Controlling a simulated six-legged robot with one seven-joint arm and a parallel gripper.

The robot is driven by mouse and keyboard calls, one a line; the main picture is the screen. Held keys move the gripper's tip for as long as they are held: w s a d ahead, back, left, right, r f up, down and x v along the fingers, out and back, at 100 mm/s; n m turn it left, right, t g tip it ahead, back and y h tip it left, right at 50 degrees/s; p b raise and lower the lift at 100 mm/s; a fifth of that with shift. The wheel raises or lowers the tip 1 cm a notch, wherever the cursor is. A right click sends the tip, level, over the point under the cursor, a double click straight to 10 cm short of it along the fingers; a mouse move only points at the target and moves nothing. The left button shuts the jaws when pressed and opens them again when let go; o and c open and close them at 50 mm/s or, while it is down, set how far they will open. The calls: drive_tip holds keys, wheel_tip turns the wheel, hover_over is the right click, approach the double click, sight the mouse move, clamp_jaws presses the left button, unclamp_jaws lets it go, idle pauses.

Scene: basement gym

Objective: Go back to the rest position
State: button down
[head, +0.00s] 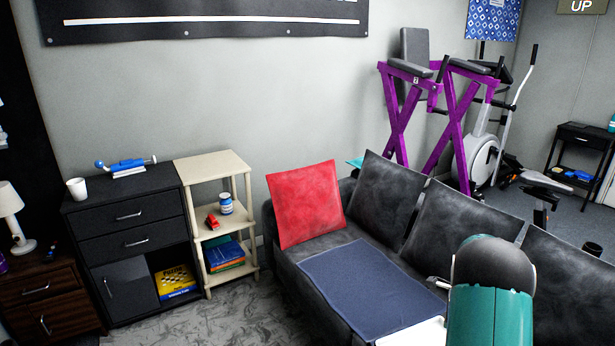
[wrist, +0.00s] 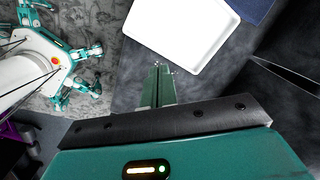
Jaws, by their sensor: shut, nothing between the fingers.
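My gripper (wrist: 160,72) shows in the wrist view with its two green fingers together and nothing between them. It is over the dark grey sofa, with its fingertips close to the near edge of a white tray (wrist: 180,32) in the picture. I cannot tell the height of the gripper above the sofa. In the head view my teal and grey arm rises at the lower right, and the gripper itself cannot be made out there. Part of my white and teal body shows at the left of the wrist view.
The sofa (head: 288,262) carries a red cushion (head: 306,203), dark cushions, a blue mat (head: 365,285) and the white tray, partly cut off in the head view. A cream shelf (head: 215,165) and black cabinet (head: 125,212) stand left. Patterned carpet (head: 215,325) lies clear before them.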

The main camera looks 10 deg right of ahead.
drive_tip(key=s+a+r+n+t, duration=0.1)
drive_tip(key=s+a+r+n, duration=0.1)
drive_tip(key=a+r+n, duration=0.4)
drive_tip(key=s+a+r+n, duration=0.2)
drive_tip(key=a+r, duration=0.5)
drive_tip(key=r, duration=0.3)
drive_tip(key=s+a+r+n+t, duration=0.1)
drive_tip(key=s+a+r+n, duration=0.2)
drive_tip(key=a+r, duration=0.45)
drive_tip(key=s+a+r+n+t, duration=0.1)
drive_tip(key=s+a+r+n, duration=0.2)
drive_tip(key=s+a+n, duration=0.3)
drive_tip(key=s+a+r+n+t, duration=0.1)
drive_tip(key=s+a+r+n, duration=0.3)
drive_tip(key=s, duration=1)
drive_tip(key=a+n, duration=0.3)
drive_tip(key=shift+r, duration=0.2)
drive_tip(key=shift+s, duration=0.1)
